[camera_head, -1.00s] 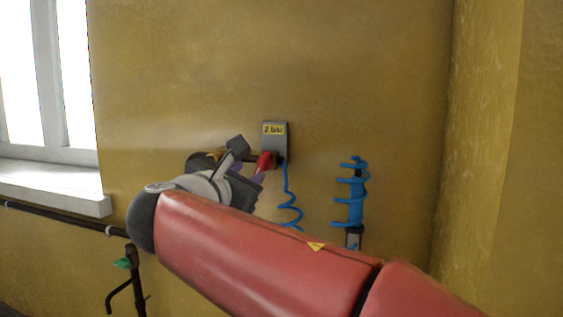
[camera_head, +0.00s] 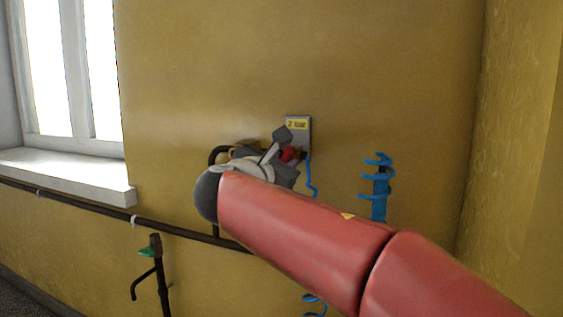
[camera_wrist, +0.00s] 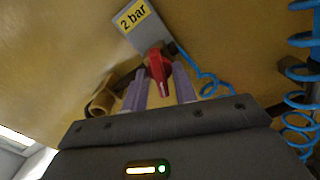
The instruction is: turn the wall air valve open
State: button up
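The wall air valve has a red handle (camera_wrist: 157,66) beneath a grey plate labelled "2 bar" (camera_wrist: 138,28). In the head view the red handle (camera_head: 290,154) shows just below the plate (camera_head: 299,130), partly hidden by my gripper (camera_head: 288,160). In the wrist view the two purple fingers of my gripper (camera_wrist: 161,78) stand apart, one on each side of the handle. Gaps seem to show beside the handle's lower end, so the fingers look open around it. Whether either finger touches it cannot be told.
A blue coiled hose (camera_head: 311,178) hangs from the valve, and another blue coil (camera_head: 378,185) hangs to the right. A dark pipe (camera_head: 180,229) runs along the yellow wall (camera_head: 400,60). A green-handled tap (camera_head: 149,252) stands lower left, below the window sill (camera_head: 65,177).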

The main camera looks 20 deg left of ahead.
jog(key=shift+m, duration=0.4)
jog(key=m+b, duration=0.6)
jog(key=m, duration=0.6)
jog(key=shift+b, duration=0.4)
jog(key=shift+m, duration=0.4)
jog(key=o, duration=0.6)
